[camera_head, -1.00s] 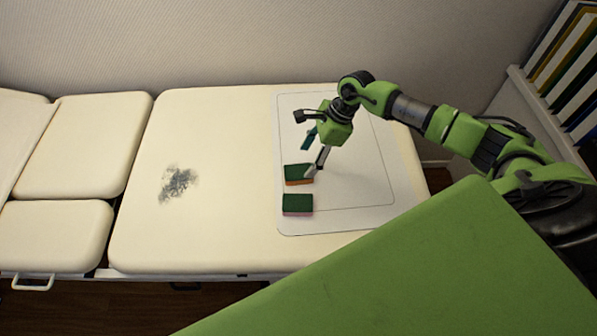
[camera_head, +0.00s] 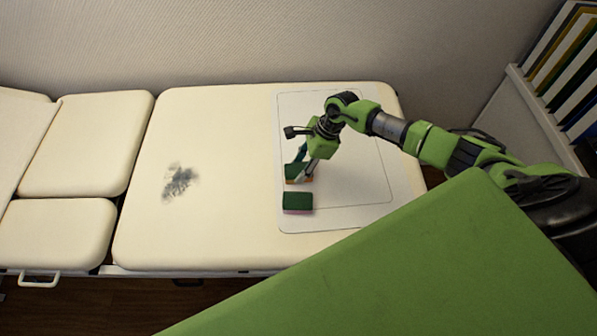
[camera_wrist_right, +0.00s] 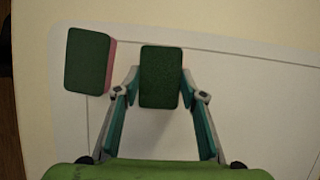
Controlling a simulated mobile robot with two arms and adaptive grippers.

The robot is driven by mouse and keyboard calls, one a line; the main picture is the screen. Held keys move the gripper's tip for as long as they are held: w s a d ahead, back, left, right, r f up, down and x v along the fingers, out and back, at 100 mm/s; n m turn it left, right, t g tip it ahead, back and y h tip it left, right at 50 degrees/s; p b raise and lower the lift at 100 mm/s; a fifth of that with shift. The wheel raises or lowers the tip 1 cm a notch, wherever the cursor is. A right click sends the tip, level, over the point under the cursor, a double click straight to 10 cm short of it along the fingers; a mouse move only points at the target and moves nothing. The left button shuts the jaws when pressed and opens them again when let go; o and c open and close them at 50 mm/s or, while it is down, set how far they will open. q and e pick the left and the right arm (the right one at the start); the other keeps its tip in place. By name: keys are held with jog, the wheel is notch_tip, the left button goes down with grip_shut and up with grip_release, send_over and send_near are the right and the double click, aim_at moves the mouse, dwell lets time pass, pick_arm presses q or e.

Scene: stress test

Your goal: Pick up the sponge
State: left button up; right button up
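Two sponges with dark green tops lie on the whiteboard panel (camera_head: 350,205). The one with an orange underside (camera_head: 292,172) is partly hidden by my right gripper (camera_head: 305,170). The one with a pink underside (camera_head: 298,202) lies nearer, clear of the gripper. In the right wrist view, the first sponge (camera_wrist_right: 161,77) sits between the two fingertips of my right gripper (camera_wrist_right: 160,82), which are open and close beside its long sides; firm contact cannot be made out. The pink-sided sponge (camera_wrist_right: 86,60) shows to the left there, outside the fingers. My left gripper is not in view.
The panel lies on a cream padded couch (camera_head: 225,120), with a dark smudge (camera_head: 179,182) left of it. A wall stands behind. A shelf of binders (camera_head: 565,75) is at the far right. Most of the panel right of the sponges is clear.

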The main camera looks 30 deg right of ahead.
jog(key=shift+r, duration=0.15)
jog(key=shift+r+b, duration=0.4)
jog(key=shift+r, duration=0.2)
jog(key=s+a+r+b, duration=0.2)
jog(key=s+r+b, duration=0.2)
jog(key=s+r, duration=0.7)
jog(key=shift+s+a+r, duration=0.3)
jog(key=shift+s+a, duration=0.1)
jog(key=shift+s, duration=1)
jog(key=shift+c, duration=0.5)
